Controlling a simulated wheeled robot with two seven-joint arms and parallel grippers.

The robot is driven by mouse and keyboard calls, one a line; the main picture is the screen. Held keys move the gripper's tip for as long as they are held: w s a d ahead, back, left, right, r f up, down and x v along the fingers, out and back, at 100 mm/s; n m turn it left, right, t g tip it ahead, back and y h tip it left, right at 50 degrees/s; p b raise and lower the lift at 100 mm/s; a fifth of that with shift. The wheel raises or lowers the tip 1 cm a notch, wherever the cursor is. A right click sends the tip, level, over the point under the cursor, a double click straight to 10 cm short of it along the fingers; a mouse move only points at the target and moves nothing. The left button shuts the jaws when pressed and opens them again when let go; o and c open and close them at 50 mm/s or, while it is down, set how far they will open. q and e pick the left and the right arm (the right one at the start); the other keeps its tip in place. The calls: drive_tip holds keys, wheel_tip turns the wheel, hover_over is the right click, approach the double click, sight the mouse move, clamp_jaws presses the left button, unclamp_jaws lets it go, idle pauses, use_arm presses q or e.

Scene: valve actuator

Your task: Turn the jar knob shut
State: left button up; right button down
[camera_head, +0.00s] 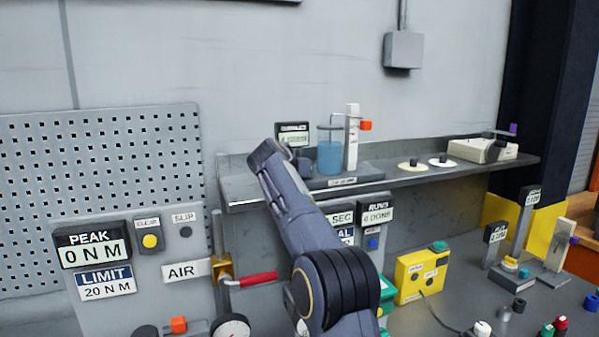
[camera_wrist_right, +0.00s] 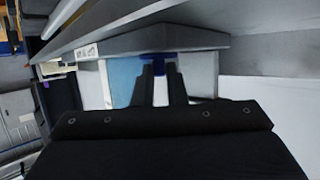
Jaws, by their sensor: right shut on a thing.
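The jar (camera_head: 329,155) stands on the wall shelf in the head view, clear-walled and holding blue liquid. In the right wrist view its light blue side (camera_wrist_right: 122,80) shows left of the fingers. My right gripper (camera_wrist_right: 160,70) is shut on a dark blue knob (camera_wrist_right: 158,57), with one finger on each side of it. The knob is mostly hidden by the fingers, so its turn angle cannot be told. In the head view my right arm reaches up to the left of the jar, and the fingertips are hidden. My left gripper is not in view.
A white post with an orange part (camera_head: 365,126) stands right of the jar. A small display (camera_head: 292,134) is behind my wrist. The shelf (camera_head: 400,180) carries knobs and a beige device further right. Below are a red-handled valve (camera_head: 258,279) and a yellow box (camera_head: 421,276).

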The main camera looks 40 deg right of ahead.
drive_tip(key=shift+t, duration=0.3)
drive_tip(key=shift+s+n+t+y+b, duration=0.15)
drive_tip(key=shift+n+t+y+b, duration=0.2)
drive_tip(key=shift+n, duration=0.35)
drive_tip(key=shift+s+d+n+t+y, duration=0.1)
drive_tip(key=shift+d+n+t+y, duration=0.1)
drive_tip(key=shift+n+t+y, duration=0.45)
drive_tip(key=shift+s+r+n+t+y+p, duration=0.1)
drive_tip(key=shift+n+t+y+p, duration=0.2)
drive_tip(key=shift+n+t, duration=0.15)
drive_tip(key=n+y+p, duration=0.1)
drive_tip(key=n+t+y+p, duration=0.1)
drive_tip(key=d+n+t+y+p, duration=0.1)
drive_tip(key=shift+s+r+n+y+p, duration=0.1)
drive_tip(key=shift+s+n+y+p, duration=0.2)
drive_tip(key=shift+y, duration=0.1)
drive_tip(key=shift+d+n+t+y+p, duration=0.15)
drive_tip(key=shift+n+t+y+p, duration=0.15)
drive_tip(key=shift+n+y, duration=0.55)
drive_tip(key=shift+d+f+n+t+y, duration=0.1)
drive_tip(key=shift+n+t+y, duration=0.05)
drive_tip(key=shift+n+y, duration=0.75)
drive_tip(key=shift+f+n+t+y, duration=0.1)
drive_tip(key=shift+n+y, duration=0.65)
drive_tip(key=shift+y, duration=0.2)
drive_tip(key=shift+y, duration=0.3)
